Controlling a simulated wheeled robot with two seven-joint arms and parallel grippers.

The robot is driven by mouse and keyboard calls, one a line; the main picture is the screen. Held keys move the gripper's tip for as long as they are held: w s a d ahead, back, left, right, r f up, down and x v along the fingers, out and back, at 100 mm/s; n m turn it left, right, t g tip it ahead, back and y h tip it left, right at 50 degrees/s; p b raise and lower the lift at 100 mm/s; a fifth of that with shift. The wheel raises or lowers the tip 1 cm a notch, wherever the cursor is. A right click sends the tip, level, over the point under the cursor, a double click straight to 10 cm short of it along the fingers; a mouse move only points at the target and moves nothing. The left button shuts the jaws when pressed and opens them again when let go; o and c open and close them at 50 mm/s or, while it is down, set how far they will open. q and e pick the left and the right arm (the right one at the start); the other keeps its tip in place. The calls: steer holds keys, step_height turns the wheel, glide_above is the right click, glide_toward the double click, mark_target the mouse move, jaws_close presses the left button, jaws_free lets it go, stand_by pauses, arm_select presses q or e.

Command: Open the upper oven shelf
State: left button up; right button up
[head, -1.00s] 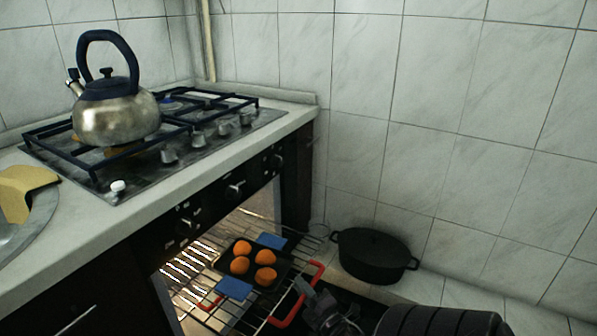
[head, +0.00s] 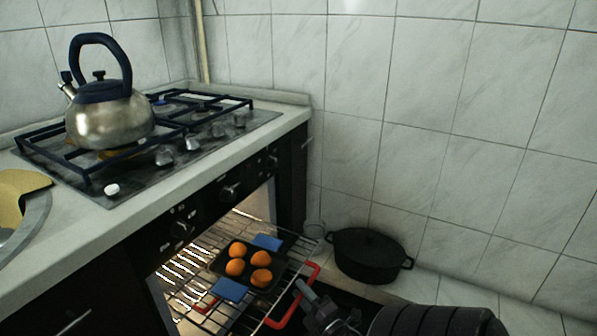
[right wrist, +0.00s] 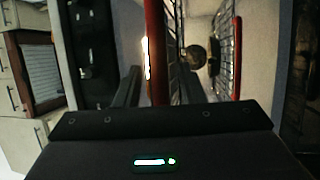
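The oven shelf (head: 198,252) is a wire rack sticking out of the oven front, with a red handle (head: 311,274) along its outer edge. In the right wrist view one red handle bar (right wrist: 156,45) lies between my fingers, and a second red bar (right wrist: 237,60) runs farther right. A dark tray (head: 268,286) with several orange round buns and blue grips sits among the racks. My right gripper (head: 303,290) is beside the red handle. In the right wrist view its fingers (right wrist: 160,88) are apart, with gaps beside the bar. My left gripper is out of view.
A lidded black pot (head: 370,255) stands on the floor by the tiled wall, right of the shelf. A kettle (head: 108,115) stands on the gas hob (head: 215,140). The counter edge and oven knobs (head: 230,190) overhang the shelf.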

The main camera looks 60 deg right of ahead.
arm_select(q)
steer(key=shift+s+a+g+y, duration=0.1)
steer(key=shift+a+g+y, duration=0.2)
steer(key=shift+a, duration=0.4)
arm_select(e)
steer(key=shift+v, duration=2.9)
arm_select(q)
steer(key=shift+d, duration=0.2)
